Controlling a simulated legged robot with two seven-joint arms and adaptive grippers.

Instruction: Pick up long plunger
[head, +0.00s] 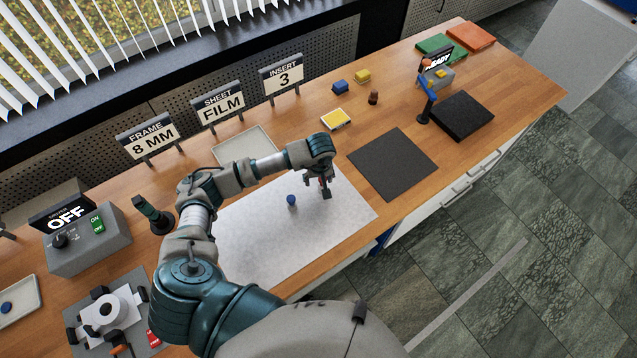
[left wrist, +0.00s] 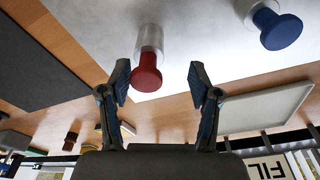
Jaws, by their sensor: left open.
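A plunger with a red cap and a clear barrel (left wrist: 148,65) shows in the left wrist view, in line with the gap between my left fingers. A second plunger with a blue cap (left wrist: 279,30) is to its right; its blue top (head: 291,201) also shows in the head view, on the white mat (head: 270,240). My left gripper (head: 325,187) is low over the mat, to the right of the blue top. In the left wrist view the gripper (left wrist: 160,78) is open, with nothing clamped. In the head view it mostly hides the red plunger. My right gripper is out of view.
A black mat (head: 392,163) lies right of the white mat. A pale tray (head: 244,146) and signs (head: 218,104) stand behind. A grey switch box reading OFF (head: 89,240) is at the left. Small blue (head: 341,87) and yellow (head: 362,76) pieces sit farther back.

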